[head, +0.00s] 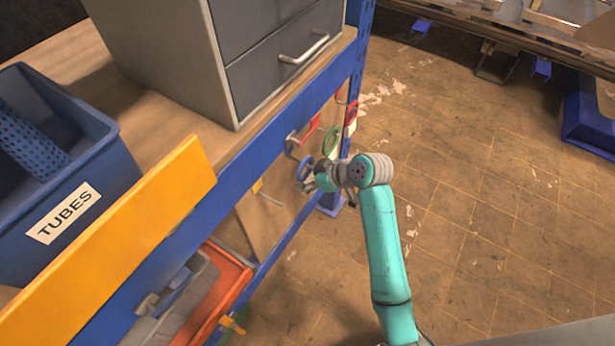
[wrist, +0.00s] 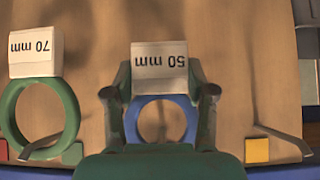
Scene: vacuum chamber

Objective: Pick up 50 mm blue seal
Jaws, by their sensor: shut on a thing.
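The 50 mm blue seal (wrist: 131,122) is a blue ring with a white "50 mm" tag (wrist: 160,66), upside down in the wrist view. It sits between the two fingers of my gripper (wrist: 160,100), which is shut on it. In the head view the blue ring (head: 304,168) shows at the tip of my gripper (head: 312,181), in front of the board under the bench edge. Whether the ring still hangs on a peg is hidden.
A green ring tagged 70 mm (wrist: 70,118) hangs beside it on a peg. An empty peg (wrist: 285,138) with a yellow marker (wrist: 257,150) is on the other side. A red ring (head: 310,130) hangs farther along. A TUBES bin (head: 110,165) and drawer cabinet (head: 165,45) stand on the bench.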

